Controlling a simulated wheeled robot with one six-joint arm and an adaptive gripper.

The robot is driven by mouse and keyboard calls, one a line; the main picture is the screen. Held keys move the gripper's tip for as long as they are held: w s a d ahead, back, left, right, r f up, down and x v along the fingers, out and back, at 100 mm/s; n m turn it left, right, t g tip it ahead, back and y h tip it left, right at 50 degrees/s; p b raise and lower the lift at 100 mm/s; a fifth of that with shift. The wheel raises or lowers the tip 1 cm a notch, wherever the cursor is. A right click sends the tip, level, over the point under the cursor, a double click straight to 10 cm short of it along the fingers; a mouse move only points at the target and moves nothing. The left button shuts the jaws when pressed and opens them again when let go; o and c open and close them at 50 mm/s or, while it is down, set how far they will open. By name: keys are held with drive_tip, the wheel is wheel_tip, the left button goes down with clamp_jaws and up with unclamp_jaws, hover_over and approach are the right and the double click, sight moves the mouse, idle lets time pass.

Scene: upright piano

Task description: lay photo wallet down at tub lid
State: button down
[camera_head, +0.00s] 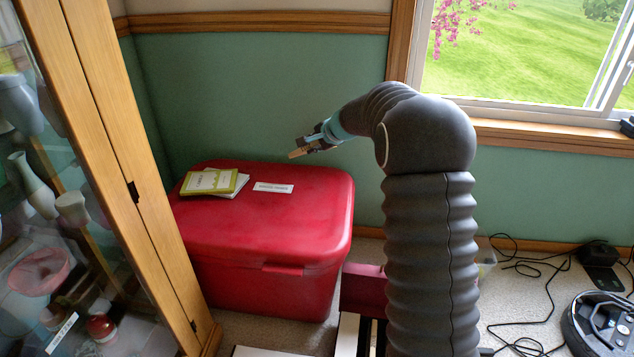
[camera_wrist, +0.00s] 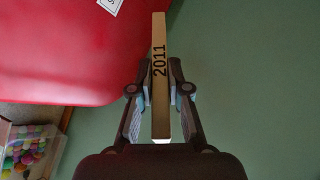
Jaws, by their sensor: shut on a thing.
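The photo wallet (camera_wrist: 159,62) is a thin tan item seen edge-on in the wrist view, with "2011" on its spine. My gripper (camera_wrist: 160,85) is shut on it, one finger on each side. In the head view my gripper (camera_head: 317,142) holds the wallet (camera_head: 297,153) out to the left, by the back right part of the tub lid. The red tub lid (camera_head: 270,220) is broad, with rounded corners, and closes a red tub. It also shows at upper left in the wrist view (camera_wrist: 60,55). I cannot tell the wallet's exact height above the lid.
A green and white booklet on a white one (camera_head: 213,182) lies on the lid's back left. A white label (camera_head: 273,188) is beside it; the lid's front is clear. A glass cabinet (camera_head: 125,180) stands left. The green wall (camera_head: 260,90) is behind. A bin of coloured balls (camera_wrist: 28,145) shows in the wrist view.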

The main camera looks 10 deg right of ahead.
drive_tip(key=shift+w+f+b, duration=0.1)
drive_tip(key=shift+f+b, duration=0.35)
drive_tip(key=shift+f, duration=0.15)
drive_tip(key=shift+f+b, duration=2.65)
drive_tip(key=shift+f, duration=1.65)
drive_tip(key=c, duration=1.3)
unclamp_jaws()
drive_tip(key=shift+v, duration=4.05)
